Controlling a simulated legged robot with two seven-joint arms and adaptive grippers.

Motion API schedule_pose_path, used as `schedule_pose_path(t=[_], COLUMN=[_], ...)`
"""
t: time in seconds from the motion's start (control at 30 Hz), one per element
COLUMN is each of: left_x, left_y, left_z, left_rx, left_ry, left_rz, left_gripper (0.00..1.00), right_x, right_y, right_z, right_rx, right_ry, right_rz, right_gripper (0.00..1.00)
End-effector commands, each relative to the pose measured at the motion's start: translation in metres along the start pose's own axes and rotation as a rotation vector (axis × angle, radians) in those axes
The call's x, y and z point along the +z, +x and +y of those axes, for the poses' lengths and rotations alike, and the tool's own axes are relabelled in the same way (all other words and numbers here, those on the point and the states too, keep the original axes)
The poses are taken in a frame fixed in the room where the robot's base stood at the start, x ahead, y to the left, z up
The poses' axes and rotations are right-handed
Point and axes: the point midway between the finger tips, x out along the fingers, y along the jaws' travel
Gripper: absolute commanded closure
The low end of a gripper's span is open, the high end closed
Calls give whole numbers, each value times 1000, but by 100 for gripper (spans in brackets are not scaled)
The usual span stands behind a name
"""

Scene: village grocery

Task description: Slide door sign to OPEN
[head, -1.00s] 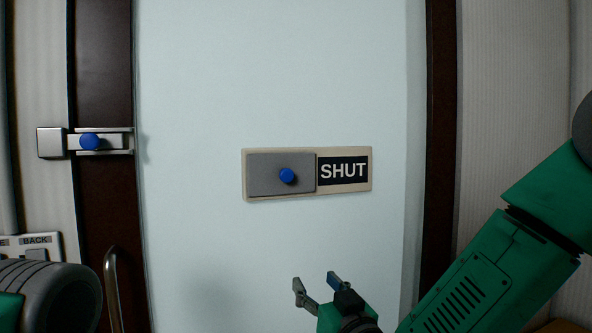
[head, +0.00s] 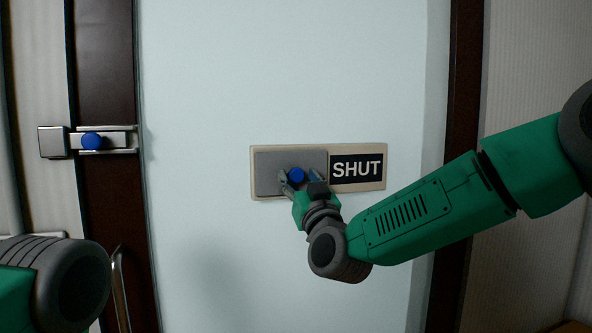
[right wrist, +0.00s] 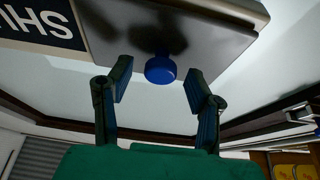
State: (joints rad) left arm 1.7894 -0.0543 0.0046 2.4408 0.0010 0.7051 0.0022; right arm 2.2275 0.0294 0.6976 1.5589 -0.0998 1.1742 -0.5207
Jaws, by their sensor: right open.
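The door sign (head: 320,194) is a beige plate on the pale door, with the word SHUT (head: 357,169) showing on its right half. A grey slider panel (head: 268,165) covers its left half and carries a round blue knob (head: 297,174). My right gripper (head: 299,180) is at the knob, open, with one finger on each side. In the right wrist view the blue knob (right wrist: 160,69) sits between the two spread fingers (right wrist: 158,88), with gaps on both sides. My left arm shows at the lower left; its gripper is out of view.
A metal slide bolt (head: 55,142) with its own blue knob (head: 91,141) is on the dark door frame at the left. A curved metal handle (head: 120,290) is below it. The door surface (head: 230,80) around the sign is clear.

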Motion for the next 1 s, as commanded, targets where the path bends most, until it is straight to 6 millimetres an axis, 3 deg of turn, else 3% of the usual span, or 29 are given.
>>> schedule_pose_path(t=[0.2,0.5,0.63,0.87,1.0], left_x=[0,0,0,0,0], left_y=[-4,-4,-4,-3,2], left_z=[0,0,0,0,0], left_rx=[0,0,0,0,0], left_ry=[0,0,0,0,0], left_rz=[0,0,0,0,0], left_gripper=[60,60,60,60,60], right_x=[1,1,1,1,2], right_y=[16,17,17,17,17], right_z=[-2,-2,-2,0,15], right_rx=[-1,-1,-1,-1,1], right_ry=[0,0,-1,-1,-1], right_rz=[-2,-2,-2,-2,-1], right_gripper=[53,53,99,100,100])
